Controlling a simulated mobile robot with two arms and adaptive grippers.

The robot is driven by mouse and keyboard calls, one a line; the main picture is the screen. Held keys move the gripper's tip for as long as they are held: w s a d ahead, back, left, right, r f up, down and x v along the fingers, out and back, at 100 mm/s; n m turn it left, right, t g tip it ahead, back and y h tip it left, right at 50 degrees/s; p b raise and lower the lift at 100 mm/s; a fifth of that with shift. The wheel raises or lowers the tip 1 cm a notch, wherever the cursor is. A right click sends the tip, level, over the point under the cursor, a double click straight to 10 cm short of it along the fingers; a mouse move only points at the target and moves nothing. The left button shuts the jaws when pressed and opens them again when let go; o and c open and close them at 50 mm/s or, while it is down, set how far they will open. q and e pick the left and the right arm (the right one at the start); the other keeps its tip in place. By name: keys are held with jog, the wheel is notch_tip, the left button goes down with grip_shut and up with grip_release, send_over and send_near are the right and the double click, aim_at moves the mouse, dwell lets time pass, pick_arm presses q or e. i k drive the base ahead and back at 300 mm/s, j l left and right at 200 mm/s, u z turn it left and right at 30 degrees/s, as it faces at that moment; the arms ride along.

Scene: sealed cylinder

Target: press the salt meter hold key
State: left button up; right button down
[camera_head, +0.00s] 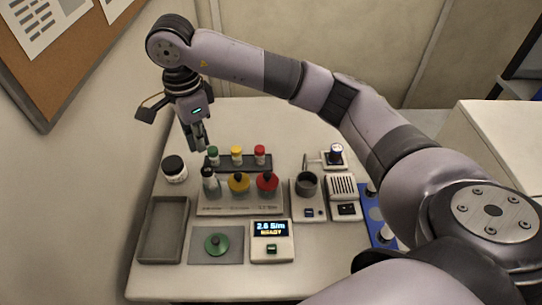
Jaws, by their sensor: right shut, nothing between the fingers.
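The salt meter (271,241) is a small white box at the front middle of the table. Its lit screen (270,228) reads "2.6 S/m READY". A small green key (271,249) sits below the screen. My right gripper (200,146) hangs above the back left of the table, fingers pointing down and shut with nothing between them. It is well behind and left of the meter, not touching it. My left gripper is not in view.
A green round knob on a grey mat (232,256) and a grey tray (164,231) lie left of the meter. Bottles with black, yellow and red caps (267,182) stand behind it. A white-labelled jar (174,169) is below my gripper's left. Devices (343,188) stand at right.

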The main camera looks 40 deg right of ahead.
aim_at(272, 248)
jog(key=k+j, duration=0.1)
jog(key=k, duration=1.2)
